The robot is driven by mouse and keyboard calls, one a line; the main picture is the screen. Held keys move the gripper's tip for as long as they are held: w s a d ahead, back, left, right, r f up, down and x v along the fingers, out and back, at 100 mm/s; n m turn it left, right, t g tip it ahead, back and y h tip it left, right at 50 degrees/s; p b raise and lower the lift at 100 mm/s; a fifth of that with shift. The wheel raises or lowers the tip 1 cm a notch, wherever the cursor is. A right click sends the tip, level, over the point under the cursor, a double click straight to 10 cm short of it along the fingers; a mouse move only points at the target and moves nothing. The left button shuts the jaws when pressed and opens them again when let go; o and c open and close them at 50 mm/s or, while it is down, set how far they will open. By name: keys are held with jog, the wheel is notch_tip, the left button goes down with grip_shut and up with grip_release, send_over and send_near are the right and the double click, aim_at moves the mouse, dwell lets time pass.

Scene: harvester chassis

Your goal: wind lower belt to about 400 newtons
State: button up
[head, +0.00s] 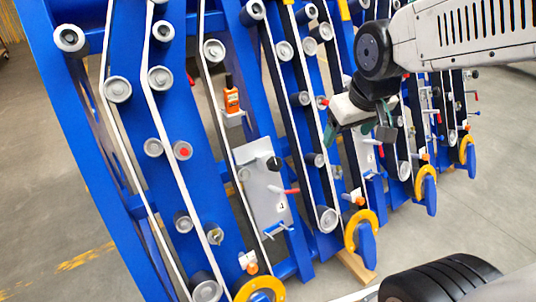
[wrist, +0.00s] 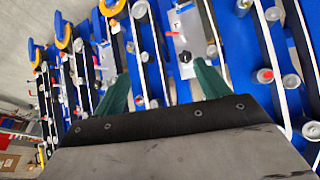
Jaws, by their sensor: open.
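Several white and black belts run over grey rollers on the blue chassis. One white belt (head: 213,110) passes beside a grey plate (head: 262,185) marked 1, which carries a black knob (head: 273,163) and a red-tipped lever (head: 291,191). I cannot tell which belt is the lower one. An orange device (head: 231,98), perhaps a gauge, sits above the plate; its reading is too small to read. My gripper (head: 350,135) is in front of the chassis, right of that plate. In the wrist view its green fingers (wrist: 163,85) are apart, with nothing visibly held between them.
Yellow rings (head: 360,229) with blue blocks stand along the chassis foot. More plates and red levers continue to the right. A black tyre (head: 440,280) is at the lower right. Grey floor (head: 480,230) is open in front of the chassis.

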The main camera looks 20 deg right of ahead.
jog(key=w+d+f+n+t, duration=0.15)
jog(key=w+f, duration=0.25)
jog(key=w, duration=0.4)
jog(key=w+f+n+t, duration=0.1)
jog(key=w+f+t, duration=0.15)
jog(key=w, duration=0.55)
jog(key=n+t+y, duration=0.4)
jog(key=t+y, duration=0.1)
send_over(277, 165)
jog(key=d, duration=0.4)
notch_tip(277, 165, down, 18)
jog(key=s+f+t+y, duration=0.1)
jog(key=f, duration=0.2)
jog(key=s+a+f+t+y, duration=0.1)
jog(key=f, duration=0.2)
jog(key=s+f+y, duration=0.1)
jog(key=f, duration=0.2)
jog(key=shift+s+a+f+t, duration=0.15)
jog(key=shift+s+a+t, duration=0.15)
jog(key=shift+s+t, duration=0.1)
jog(key=shift+s+a+f+t+y, duration=0.1)
jog(key=shift+s+f+t+y, duration=0.2)
jog(key=shift+s+f, duration=0.1)
jog(key=x, duration=0.7)
jog(key=shift+w+a, duration=0.2)
jog(key=shift+w, duration=0.05)
jog(key=c, duration=1)
